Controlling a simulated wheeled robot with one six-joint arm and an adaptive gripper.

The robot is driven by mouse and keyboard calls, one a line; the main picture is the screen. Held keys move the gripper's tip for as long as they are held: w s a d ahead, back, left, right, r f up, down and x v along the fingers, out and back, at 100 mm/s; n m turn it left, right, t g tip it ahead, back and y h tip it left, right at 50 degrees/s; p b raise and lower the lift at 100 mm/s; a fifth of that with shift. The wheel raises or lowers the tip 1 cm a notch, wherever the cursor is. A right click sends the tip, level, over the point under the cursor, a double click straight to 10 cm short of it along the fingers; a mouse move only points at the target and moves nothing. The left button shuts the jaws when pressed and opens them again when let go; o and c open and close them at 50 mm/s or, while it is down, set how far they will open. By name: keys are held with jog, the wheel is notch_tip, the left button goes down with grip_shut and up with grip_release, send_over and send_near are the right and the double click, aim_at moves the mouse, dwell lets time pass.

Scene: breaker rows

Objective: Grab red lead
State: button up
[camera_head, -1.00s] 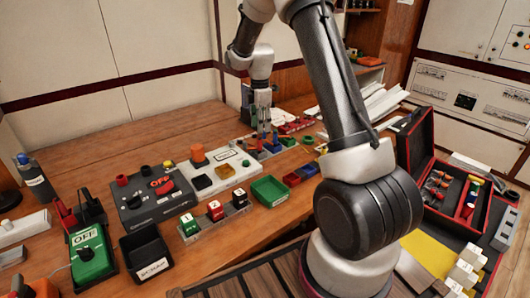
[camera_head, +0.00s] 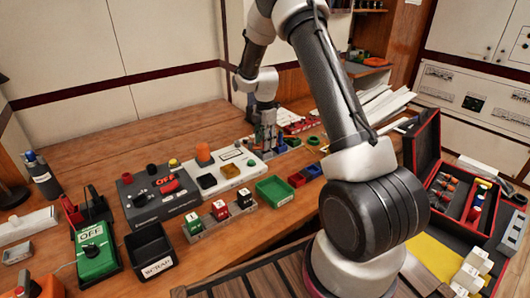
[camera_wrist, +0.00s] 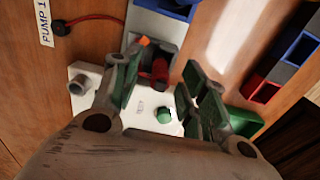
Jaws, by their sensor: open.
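In the wrist view a short red cylindrical piece, which looks like the red lead's end (camera_wrist: 160,69), stands in a dark grey holder on a white panel (camera_wrist: 140,116). My gripper (camera_wrist: 160,64) is open, with its green-padded fingers apart on either side of this red piece. I cannot tell whether either finger touches it. In the head view my gripper (camera_head: 266,138) points down at the back of the table, beside the blue pieces. The fingers and arm hide the red piece there.
A green button (camera_wrist: 163,115) and a grey knob (camera_wrist: 79,86) are on the white panel. A green tray (camera_head: 275,191), a black bin (camera_head: 149,246) and a dark switch box (camera_head: 158,204) stand nearer. A red-and-black lead (camera_wrist: 62,28) lies near the PUMP 1 label.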

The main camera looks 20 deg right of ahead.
grip_shut()
